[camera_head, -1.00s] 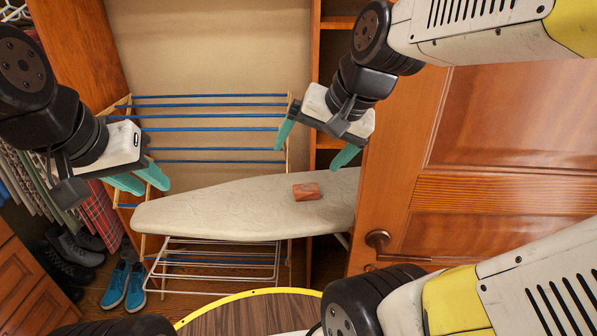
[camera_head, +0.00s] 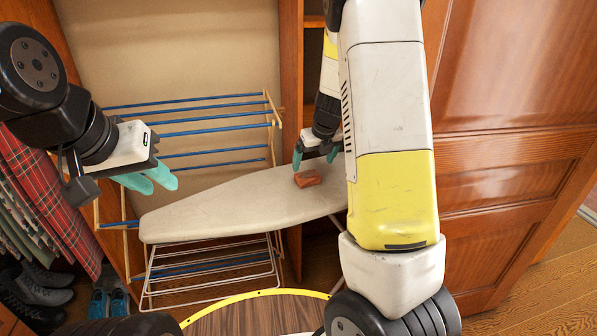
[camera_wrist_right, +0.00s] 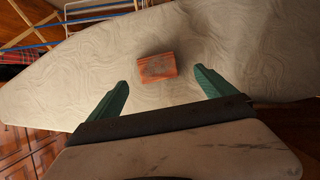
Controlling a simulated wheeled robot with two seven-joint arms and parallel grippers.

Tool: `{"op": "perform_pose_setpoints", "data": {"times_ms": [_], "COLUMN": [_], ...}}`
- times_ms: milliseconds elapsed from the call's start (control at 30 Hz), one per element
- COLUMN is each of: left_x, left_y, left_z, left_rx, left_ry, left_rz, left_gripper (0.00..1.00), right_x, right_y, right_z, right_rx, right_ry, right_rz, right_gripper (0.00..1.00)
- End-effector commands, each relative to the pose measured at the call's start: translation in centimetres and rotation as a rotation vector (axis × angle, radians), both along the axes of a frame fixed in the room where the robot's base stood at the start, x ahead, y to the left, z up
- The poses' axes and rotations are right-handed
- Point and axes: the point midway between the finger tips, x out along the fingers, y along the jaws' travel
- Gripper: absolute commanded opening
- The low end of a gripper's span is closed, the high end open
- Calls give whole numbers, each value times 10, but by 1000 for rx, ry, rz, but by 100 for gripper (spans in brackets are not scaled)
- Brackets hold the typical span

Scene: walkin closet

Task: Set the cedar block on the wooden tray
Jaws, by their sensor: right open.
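The cedar block (camera_head: 307,178), small and reddish-brown, lies on the pale ironing board (camera_head: 215,208). My right gripper (camera_head: 315,161) is open just behind and above the block, its teal fingers apart. In the right wrist view the block (camera_wrist_right: 156,67) shows ahead, between the two fingers and touching neither. My left gripper (camera_head: 158,184) is open and empty above the board's left end. A round wood-grained surface with a yellow rim (camera_head: 262,293) shows at the bottom edge; I cannot tell whether it is the wooden tray.
A drying rack (camera_head: 195,130) with blue bars stands behind the board. A white wire rack (camera_head: 210,270) is below it. Shoes (camera_head: 35,285) and hanging clothes (camera_head: 55,190) are at the left. A wooden door (camera_head: 520,130) is at the right. My right arm hides the board's right end.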

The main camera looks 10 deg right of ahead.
Motion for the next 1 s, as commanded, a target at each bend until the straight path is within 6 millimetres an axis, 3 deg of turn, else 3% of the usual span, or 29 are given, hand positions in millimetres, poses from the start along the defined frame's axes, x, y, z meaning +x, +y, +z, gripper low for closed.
{"op": "perform_pose_setpoints", "data": {"times_ms": [467, 767, 1000], "left_x": [0, 0, 0], "left_y": [0, 0, 0], "left_z": [0, 0, 0], "left_rx": [0, 0, 0], "left_ry": [0, 0, 0], "left_rz": [0, 0, 0], "left_gripper": [30, 30, 30], "right_x": [22, 24, 24], "right_y": [9, 10, 10], "right_z": [-58, -63, -63], "right_rx": [0, 0, 0], "right_ry": [2, -1, -1], "right_rz": [4, 5, 5], "right_gripper": [95, 95, 49]}}
